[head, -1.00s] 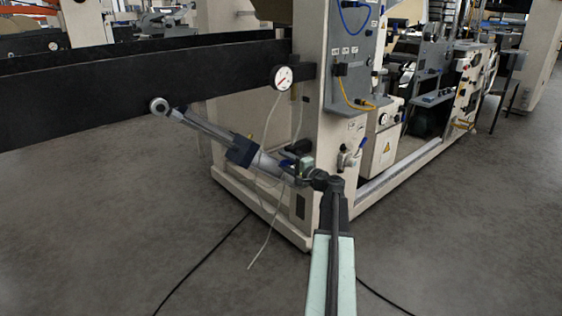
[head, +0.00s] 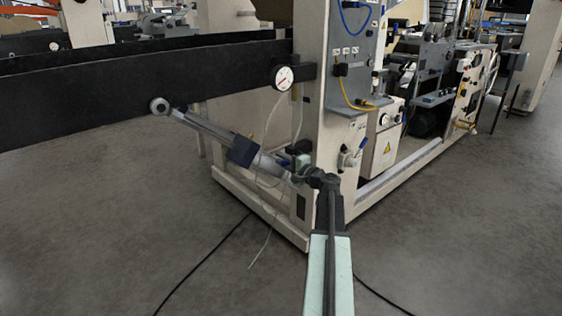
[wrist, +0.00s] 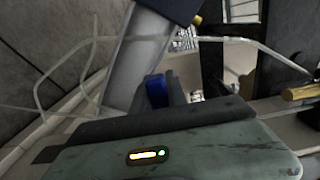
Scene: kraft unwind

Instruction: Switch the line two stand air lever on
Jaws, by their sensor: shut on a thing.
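A blue lever handle (wrist: 157,90) shows at my gripper's fingers in the wrist view, beside a grey finger. In the head view, a small blue part (head: 283,163) shows just left of my gripper (head: 299,160), low on the cream machine stand. My gripper is shut on the blue lever; its fingertips and the valve body are mostly hidden. A second blue-handled valve (head: 350,156) is on the stand's right face, apart from my gripper. I cannot read a label at either valve.
A slanted grey cylinder (head: 205,130) with a dark block runs close behind my gripper. A round gauge (head: 283,77) is above, with thin pale tubing (head: 268,222) hanging below. The cream stand (head: 312,120) rises beside my gripper. Black cables lie on the open grey floor.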

